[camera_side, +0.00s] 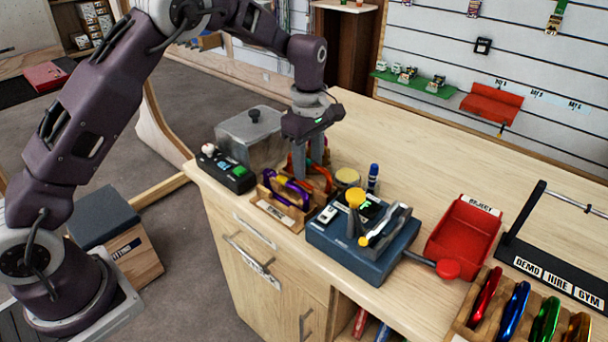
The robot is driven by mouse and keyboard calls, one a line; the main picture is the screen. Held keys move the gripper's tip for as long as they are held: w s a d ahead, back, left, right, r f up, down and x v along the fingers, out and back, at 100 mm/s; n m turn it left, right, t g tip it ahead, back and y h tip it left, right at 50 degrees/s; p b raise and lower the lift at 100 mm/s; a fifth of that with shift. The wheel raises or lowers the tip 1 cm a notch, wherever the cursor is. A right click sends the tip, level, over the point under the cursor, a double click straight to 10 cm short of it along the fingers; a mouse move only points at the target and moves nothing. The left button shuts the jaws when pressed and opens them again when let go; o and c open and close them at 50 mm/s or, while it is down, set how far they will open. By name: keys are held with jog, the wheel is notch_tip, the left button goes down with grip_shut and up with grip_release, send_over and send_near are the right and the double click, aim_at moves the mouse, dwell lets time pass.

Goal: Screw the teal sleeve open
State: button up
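I cannot make out a teal sleeve in the side view; it may be too small or hidden behind my gripper. My gripper (308,168) points down over the left part of the counter, just behind a small wooden holder (268,207) with purple and yellow gear (289,187) in it. Its two grey fingers show a little apart. Orange-red looped gear (323,180) shows beside and behind the fingertips. I cannot tell whether the fingers touch it or have anything between them.
A grey lidded box (243,137) and a black button box (226,171) stand left of my gripper. A blue device (347,258), a red reject tray (462,243) and a rack of coloured carabiners (467,317) stand to the right. The counter's back right (440,150) is clear.

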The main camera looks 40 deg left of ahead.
jog(key=shift+f, duration=0.3)
jog(key=shift+w, duration=0.75)
jog(key=shift+r, duration=0.4)
jog(key=shift+s, duration=0.8)
notch_tip(320, 180, up, 10)
